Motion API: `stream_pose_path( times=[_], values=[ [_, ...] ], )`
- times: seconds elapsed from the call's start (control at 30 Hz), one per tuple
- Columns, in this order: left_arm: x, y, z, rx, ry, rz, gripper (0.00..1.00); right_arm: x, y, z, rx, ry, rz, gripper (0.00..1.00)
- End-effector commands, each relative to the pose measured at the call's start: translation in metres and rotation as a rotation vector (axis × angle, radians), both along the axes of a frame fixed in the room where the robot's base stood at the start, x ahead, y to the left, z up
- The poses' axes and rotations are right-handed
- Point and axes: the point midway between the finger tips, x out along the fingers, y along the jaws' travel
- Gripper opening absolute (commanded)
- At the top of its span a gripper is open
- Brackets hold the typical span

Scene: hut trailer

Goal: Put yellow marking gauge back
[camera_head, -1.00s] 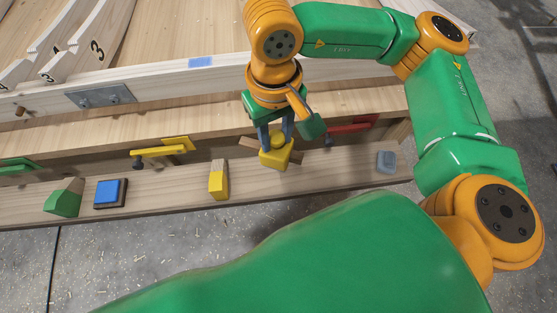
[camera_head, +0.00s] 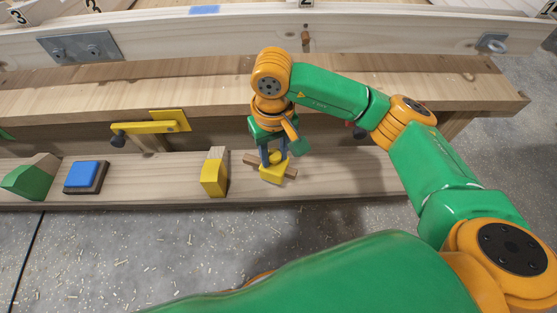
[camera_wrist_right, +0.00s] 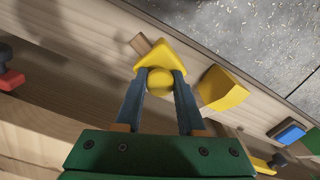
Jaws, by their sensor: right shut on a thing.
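The yellow marking gauge (camera_head: 271,174) has a yellow head and knob and a short wooden beam. It is at the right part of the low wooden ledge (camera_head: 330,185). My right gripper (camera_head: 274,158) points down and is shut on the gauge's knob. In the right wrist view the gauge (camera_wrist_right: 160,55) sits between the fingertips (camera_wrist_right: 159,80), its beam poking out to the upper left. I cannot tell whether the gauge touches the ledge. My left gripper is not in view.
On the ledge stand a yellow-and-wood block (camera_head: 214,175), a blue block (camera_head: 84,174) and a green block (camera_head: 30,178). A yellow clamp (camera_head: 150,125) is at the shelf edge (camera_head: 200,90) above. Bare ledge lies right of the gauge.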

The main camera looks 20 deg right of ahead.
Motion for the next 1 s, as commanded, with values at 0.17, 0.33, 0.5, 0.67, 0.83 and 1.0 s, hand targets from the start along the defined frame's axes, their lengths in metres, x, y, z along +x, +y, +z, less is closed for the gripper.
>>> stream_pose_path(
  times=[0.17, 0.33, 0.5, 0.67, 0.83, 1.0],
  values=[
    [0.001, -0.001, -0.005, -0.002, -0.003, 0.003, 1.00, 0.018, -0.013, -0.028, 0.001, 0.001, -0.003, 0.00],
    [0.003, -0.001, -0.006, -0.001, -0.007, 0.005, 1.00, 0.023, -0.018, -0.058, 0.002, 0.003, 0.003, 0.00],
    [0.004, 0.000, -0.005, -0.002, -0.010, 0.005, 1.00, 0.024, -0.018, -0.067, 0.001, -0.002, 0.002, 0.00],
    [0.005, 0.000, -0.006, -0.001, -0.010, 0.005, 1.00, 0.024, -0.018, -0.067, 0.001, -0.002, 0.002, 0.00],
    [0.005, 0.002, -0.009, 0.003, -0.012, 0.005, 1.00, 0.024, -0.017, -0.070, 0.001, -0.002, 0.002, 0.46],
    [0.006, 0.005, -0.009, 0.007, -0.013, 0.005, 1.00, 0.024, -0.017, -0.069, 0.001, -0.001, 0.002, 0.68]
  ],
)
